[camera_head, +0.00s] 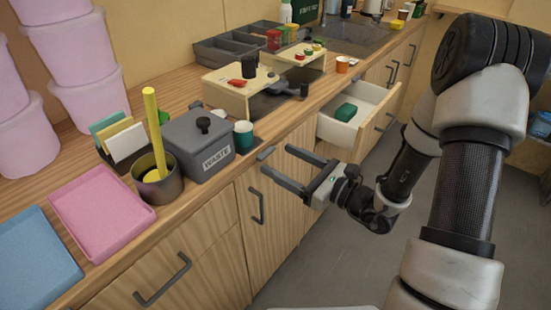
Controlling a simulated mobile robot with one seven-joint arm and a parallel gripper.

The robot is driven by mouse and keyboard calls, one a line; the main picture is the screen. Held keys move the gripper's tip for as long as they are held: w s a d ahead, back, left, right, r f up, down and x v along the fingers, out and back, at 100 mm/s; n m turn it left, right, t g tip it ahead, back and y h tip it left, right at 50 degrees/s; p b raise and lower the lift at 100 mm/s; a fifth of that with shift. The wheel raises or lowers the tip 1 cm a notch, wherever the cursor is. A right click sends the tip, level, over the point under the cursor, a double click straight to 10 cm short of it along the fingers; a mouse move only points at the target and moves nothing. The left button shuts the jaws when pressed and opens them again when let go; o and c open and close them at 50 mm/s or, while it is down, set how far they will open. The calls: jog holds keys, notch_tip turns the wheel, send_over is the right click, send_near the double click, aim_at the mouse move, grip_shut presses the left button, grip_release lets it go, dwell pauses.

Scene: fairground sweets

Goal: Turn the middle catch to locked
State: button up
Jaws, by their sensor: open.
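I cannot clearly make out the middle catch or its setting. A cream box (228,103) stands on the counter with a small red part (241,83) and a dark cup-shaped piece (250,66) on top. Behind it is a second cream box (305,63) with small coloured parts on top. My gripper (276,160) is open and empty, with its two fingers apart. It is in front of the counter's front edge, pointing left, and appears right of the grey waste box (180,148).
An open drawer (343,131) holding a green item (346,112) sticks out behind my gripper. A teal cup (243,138) stands near the counter edge. A pot with a yellow stick (158,185), a pink tray (95,215) and a blue tray (35,250) lie to the left.

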aim_at(266, 153)
jog(key=shift+x, duration=1.45)
jog(key=shift+c, duration=0.5)
jog(key=c, duration=0.9)
jog(key=shift+c, duration=0.2)
